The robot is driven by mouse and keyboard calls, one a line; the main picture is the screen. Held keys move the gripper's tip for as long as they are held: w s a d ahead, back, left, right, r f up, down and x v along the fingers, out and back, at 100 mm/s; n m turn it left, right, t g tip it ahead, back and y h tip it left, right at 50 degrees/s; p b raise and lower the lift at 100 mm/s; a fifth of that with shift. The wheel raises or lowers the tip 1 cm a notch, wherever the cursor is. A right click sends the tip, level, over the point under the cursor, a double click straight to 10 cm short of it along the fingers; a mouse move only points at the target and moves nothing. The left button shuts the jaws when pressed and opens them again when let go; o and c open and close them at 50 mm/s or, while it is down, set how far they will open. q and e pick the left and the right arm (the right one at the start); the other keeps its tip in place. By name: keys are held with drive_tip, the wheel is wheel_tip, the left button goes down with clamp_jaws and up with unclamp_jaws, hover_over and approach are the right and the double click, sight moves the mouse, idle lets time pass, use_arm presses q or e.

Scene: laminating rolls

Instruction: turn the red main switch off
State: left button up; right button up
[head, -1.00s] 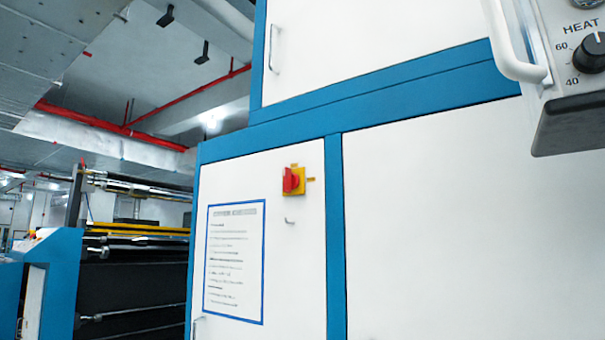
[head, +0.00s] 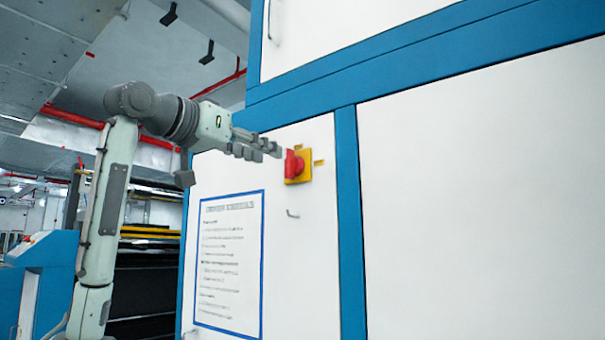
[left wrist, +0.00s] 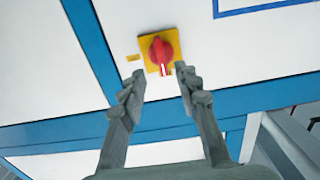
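The red main switch (head: 292,163) is a red knob on a yellow plate (head: 305,167), mounted on the white cabinet door. It also shows in the left wrist view (left wrist: 160,54), upside down, with a white mark on the knob. My left gripper (head: 277,152) is just left of the knob in the head view. In the left wrist view its two fingers (left wrist: 158,80) are spread apart with nothing between them, and the knob lies just beyond the tips, roughly centred. I cannot tell whether a finger touches the knob. My right gripper is not in view.
A blue-framed notice (head: 230,262) is on the door below the switch. A small hook-like handle (head: 293,214) sticks out under the switch. Blue frame strips (head: 350,220) border the white panels. Dark roller machinery stands at the left.

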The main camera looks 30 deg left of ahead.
sight(286, 155)
use_arm(q)
drive_tip(key=w, duration=0.2)
drive_tip(key=w+r+p, duration=0.1)
drive_tip(key=w, duration=0.2)
drive_tip(key=shift+d+r, duration=0.15)
drive_tip(key=shift+r, duration=0.05)
drive_tip(key=shift+w, duration=0.6)
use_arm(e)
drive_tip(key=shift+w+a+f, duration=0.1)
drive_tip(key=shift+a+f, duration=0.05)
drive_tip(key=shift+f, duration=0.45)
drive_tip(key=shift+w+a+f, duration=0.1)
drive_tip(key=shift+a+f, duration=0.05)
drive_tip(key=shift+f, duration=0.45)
use_arm(q)
drive_tip(key=c, duration=0.6)
clamp_jaws()
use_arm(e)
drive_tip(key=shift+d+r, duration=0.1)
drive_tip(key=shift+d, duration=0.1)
